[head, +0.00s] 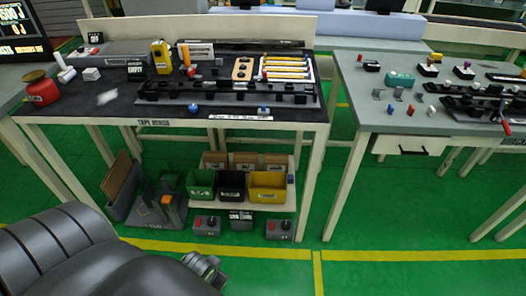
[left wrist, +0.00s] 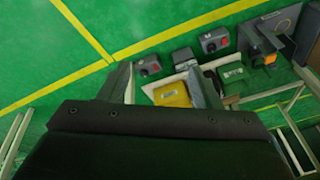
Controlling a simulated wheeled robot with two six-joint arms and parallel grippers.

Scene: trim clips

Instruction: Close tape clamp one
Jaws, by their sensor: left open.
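The left bench (head: 70,115) has a dark top and a front label that seems to read "TAPE BENCH". A long dark rail fixture (head: 225,93) with several black blocks or clamps lies along its front. Which one is tape clamp one, and whether it is open, is too small to tell. My left gripper (left wrist: 163,82) is open and empty in the left wrist view, its two fingers apart. It points down toward the lower shelf and floor, where a yellow bin (left wrist: 171,94) shows beyond the fingers. No clamp shows there. My right gripper is not in view.
Below the bench stand green, black and yellow bins (head: 268,187) and several grey button boxes (head: 279,229). A red container (head: 41,88) and a yellow device (head: 161,57) stand on the bench. A second bench (head: 347,92) is at right. Green floor between is clear.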

